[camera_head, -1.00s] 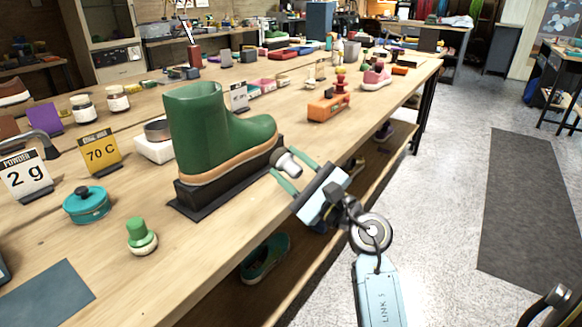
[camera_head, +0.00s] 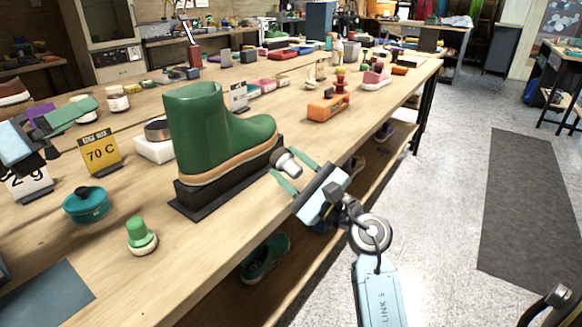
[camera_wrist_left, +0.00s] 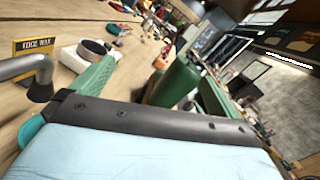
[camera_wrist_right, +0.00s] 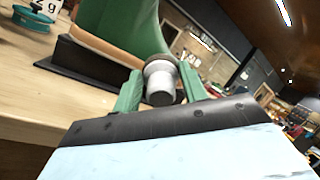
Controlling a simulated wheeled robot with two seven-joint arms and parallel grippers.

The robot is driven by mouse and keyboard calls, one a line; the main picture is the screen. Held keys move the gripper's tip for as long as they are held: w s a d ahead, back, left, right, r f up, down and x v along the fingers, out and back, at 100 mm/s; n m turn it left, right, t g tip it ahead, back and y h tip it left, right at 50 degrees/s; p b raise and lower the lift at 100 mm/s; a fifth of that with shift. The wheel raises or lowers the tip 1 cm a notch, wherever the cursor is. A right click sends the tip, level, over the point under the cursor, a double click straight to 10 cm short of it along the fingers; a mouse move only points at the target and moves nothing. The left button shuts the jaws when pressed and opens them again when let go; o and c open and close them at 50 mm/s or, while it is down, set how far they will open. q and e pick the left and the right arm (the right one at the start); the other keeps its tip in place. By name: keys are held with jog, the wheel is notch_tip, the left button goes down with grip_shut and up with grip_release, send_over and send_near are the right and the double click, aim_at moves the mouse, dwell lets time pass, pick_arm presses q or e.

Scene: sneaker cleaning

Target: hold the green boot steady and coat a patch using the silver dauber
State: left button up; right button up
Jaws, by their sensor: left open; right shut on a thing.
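The green boot (camera_head: 196,130) stands upright on a black stand (camera_head: 205,200) near the table's front edge. It also shows in the left wrist view (camera_wrist_left: 173,85) and the right wrist view (camera_wrist_right: 128,25). My right gripper (camera_head: 284,166) is shut on the silver dauber (camera_head: 288,160), close to the toe end of the boot and stand. In the right wrist view the dauber (camera_wrist_right: 162,82) sits between the green fingers with its dark end toward the boot; whether it touches the boot cannot be told. My left gripper (camera_head: 82,117) is open and empty, left of the boot and apart from it.
An orange block (camera_head: 327,108) stands to the right.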

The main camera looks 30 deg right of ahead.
aim_at(195, 164)
pick_arm(q)
jog(key=s+d+f+m+g+y, duration=0.2)
jog(key=s+d+f+m+g, duration=0.2)
jog(key=d+f+m, duration=0.55)
jog(key=w+d+f, duration=0.1)
jog(key=d, duration=0.2)
jog(key=w+d+f+n, duration=0.1)
jog(key=d+f, duration=0.1)
jog(key=w+d+f+n, duration=0.1)
jog(key=d, duration=0.2)
jog(key=shift+w+d+f+n, duration=0.15)
jog(key=shift+w+d+n, duration=0.1)
jog(key=shift+w+d, duration=0.1)
jog(key=c, duration=1.3)
